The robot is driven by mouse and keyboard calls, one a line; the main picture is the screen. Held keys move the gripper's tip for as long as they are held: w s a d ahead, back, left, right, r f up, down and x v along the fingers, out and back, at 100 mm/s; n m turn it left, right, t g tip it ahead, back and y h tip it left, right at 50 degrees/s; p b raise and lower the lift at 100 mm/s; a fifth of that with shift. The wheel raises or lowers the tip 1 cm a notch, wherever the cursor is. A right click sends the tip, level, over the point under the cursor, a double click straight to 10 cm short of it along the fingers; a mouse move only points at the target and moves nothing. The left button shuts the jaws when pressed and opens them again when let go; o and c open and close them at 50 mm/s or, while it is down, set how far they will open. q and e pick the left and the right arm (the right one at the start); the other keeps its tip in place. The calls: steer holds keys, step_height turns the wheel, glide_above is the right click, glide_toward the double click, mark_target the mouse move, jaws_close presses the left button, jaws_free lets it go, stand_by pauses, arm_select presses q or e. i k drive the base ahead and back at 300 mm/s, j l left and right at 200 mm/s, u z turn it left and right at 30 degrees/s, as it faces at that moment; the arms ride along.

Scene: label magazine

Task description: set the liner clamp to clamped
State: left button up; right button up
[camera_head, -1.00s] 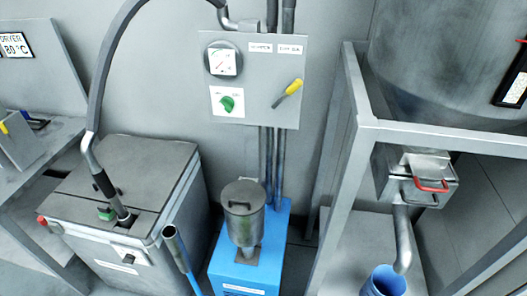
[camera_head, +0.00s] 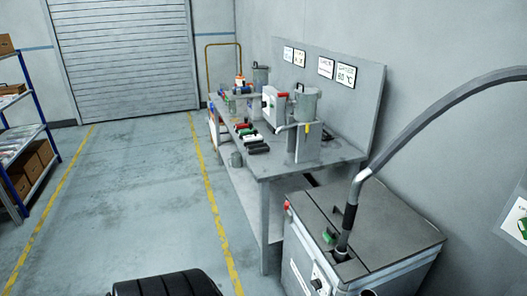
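I cannot make out a liner clamp in the current head view. Neither of my grippers shows in it. The nearest equipment is a grey floor cabinet (camera_head: 390,228) at the lower right, with a large bent hose (camera_head: 410,130) rising from its top. A green control (camera_head: 328,237) and a red knob (camera_head: 287,207) sit on the cabinet. At the right edge, part of a white panel with a green dial (camera_head: 522,224) shows, cut off by the frame.
A workbench (camera_head: 300,165) with metal canisters (camera_head: 306,104), small coloured parts and a back panel with signs stands along the wall. Shelving with boxes (camera_head: 32,165) is at the left. Open floor (camera_head: 130,190) between yellow lines leads to a roller door (camera_head: 125,55).

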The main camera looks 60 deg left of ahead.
mark_target(287, 205)
steer(key=k+j+u, duration=0.1)
steer(key=u, duration=1.6)
